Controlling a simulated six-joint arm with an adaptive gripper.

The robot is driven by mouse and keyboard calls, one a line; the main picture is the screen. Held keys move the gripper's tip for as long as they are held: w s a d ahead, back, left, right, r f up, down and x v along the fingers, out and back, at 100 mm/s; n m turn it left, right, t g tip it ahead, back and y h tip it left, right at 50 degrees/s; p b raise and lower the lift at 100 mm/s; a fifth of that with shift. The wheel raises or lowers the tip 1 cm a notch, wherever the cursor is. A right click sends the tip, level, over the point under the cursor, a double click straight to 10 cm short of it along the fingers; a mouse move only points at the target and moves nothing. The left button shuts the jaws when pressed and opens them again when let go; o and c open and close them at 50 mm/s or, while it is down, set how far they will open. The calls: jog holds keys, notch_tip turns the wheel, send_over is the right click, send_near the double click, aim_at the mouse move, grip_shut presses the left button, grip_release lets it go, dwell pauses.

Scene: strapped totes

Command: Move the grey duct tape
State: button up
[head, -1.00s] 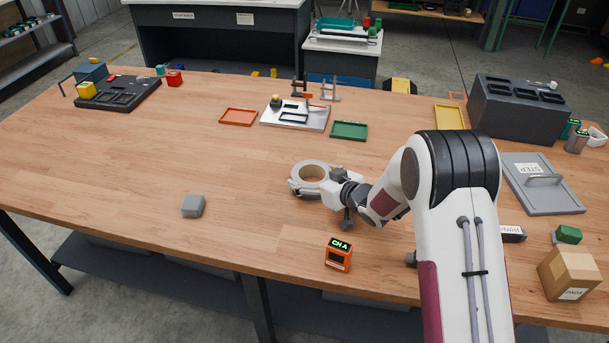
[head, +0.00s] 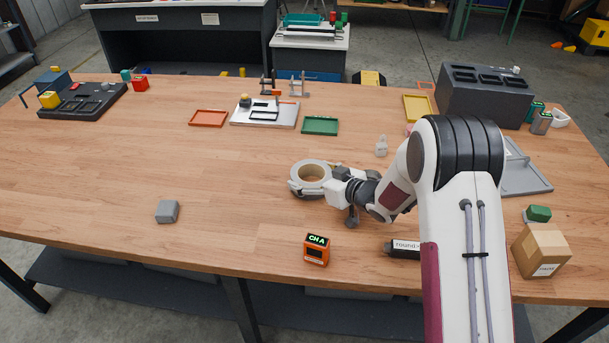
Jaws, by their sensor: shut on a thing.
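The grey duct tape (head: 297,179) is a roll with a tan core, in the middle of the head view over the wooden table. My gripper (head: 327,187) is at its right side and shut on it. The roll lies about flat. I cannot tell whether it touches the table or hangs just above it. The gripper partly hides the roll's right side.
A green tray (head: 320,125), an orange tray (head: 208,118) and a white fixture board (head: 265,117) stand behind.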

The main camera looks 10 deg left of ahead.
jog(key=shift+d, duration=0.45)
jog(key=o, duration=1.3)
jog(key=shift+o, duration=0.2)
jog(key=shift+s+d, duration=0.1)
jog(key=shift+s, duration=0.05)
jog(key=shift+v, duration=5.9)
jog(key=shift+d, duration=0.1)
